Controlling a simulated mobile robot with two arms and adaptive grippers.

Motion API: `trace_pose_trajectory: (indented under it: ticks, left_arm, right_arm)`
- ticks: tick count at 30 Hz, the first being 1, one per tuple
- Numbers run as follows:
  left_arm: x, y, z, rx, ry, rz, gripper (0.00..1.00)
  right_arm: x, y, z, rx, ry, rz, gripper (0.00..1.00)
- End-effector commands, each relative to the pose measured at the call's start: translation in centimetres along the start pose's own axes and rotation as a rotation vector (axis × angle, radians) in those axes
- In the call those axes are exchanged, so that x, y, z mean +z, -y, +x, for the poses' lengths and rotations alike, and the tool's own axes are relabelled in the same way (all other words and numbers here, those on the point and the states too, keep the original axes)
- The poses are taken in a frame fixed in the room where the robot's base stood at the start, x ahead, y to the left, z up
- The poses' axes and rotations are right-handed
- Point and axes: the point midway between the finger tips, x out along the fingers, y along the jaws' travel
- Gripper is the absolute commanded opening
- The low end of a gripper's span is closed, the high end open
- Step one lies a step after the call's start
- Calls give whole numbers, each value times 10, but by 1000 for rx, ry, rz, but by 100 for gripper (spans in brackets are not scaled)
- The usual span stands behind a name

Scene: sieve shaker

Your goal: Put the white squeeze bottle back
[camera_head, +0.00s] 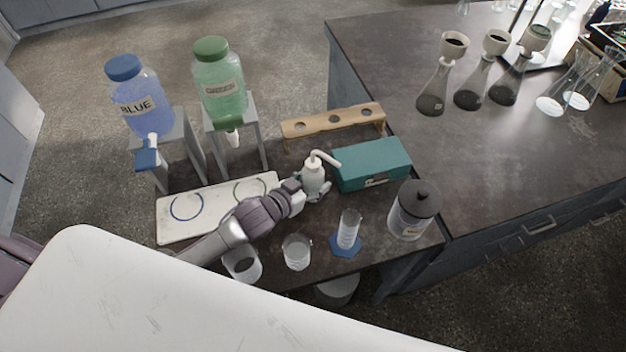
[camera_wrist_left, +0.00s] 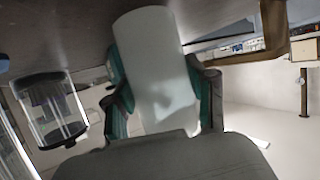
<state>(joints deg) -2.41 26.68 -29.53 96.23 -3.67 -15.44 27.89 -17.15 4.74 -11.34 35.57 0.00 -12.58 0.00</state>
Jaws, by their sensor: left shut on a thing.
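The white squeeze bottle (camera_head: 312,177) has a bent spout and stands upright on or just above the dark bench, left of the teal box. My left gripper (camera_head: 312,190) is shut around its lower body. In the left wrist view the white bottle (camera_wrist_left: 155,65) fills the space between the two fingers of the left gripper (camera_wrist_left: 162,100). I cannot tell whether its base touches the bench. My right gripper is not in view.
A teal box (camera_head: 372,165) is close right of the bottle, with a wooden rack (camera_head: 333,122) behind. A graduated cylinder (camera_head: 348,230), beakers (camera_head: 297,252) and a lidded jar (camera_head: 412,210) stand in front. A white tray (camera_head: 172,226) lies left.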

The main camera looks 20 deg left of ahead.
Motion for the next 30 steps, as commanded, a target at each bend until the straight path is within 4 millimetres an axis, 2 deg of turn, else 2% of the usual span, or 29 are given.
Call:
trace_pose_trajectory:
  ticks: [10,11,15,26,30]
  left_arm:
    - [3,0,2,1,-3,0,48]
    - [4,0,2,1,-1,-1,58]
    - [3,0,2,0,-1,0,81]
    - [1,0,0,1,-1,0,81]
    - [3,0,-17,1,0,0,81]
  right_arm:
    - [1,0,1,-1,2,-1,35]
    - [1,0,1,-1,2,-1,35]
    - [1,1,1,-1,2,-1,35]
    - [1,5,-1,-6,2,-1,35]
    - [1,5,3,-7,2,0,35]
